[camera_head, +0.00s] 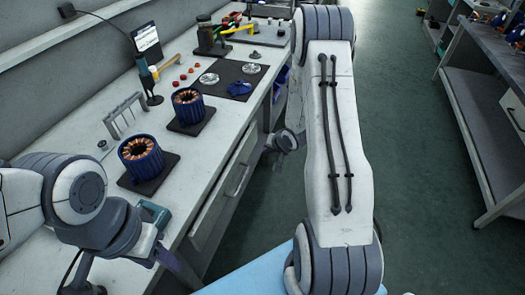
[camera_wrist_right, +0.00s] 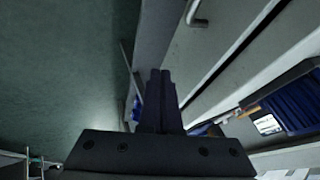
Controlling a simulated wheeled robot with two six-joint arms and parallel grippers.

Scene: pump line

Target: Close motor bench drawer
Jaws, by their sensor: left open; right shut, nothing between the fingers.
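The motor bench (camera_head: 150,85) runs along the left of the head view. A pale drawer front (camera_head: 222,192) with a bar handle (camera_head: 238,179) shows on its aisle side. I cannot tell how far the drawer stands out. A handle (camera_wrist_right: 197,14) on a grey panel also shows at the top of the right wrist view. My right gripper (camera_wrist_right: 160,76) is shut and empty, apart from that handle, near the bench front.
A second workbench (camera_head: 485,90) is at the right. The green floor (camera_head: 415,180) between them is clear.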

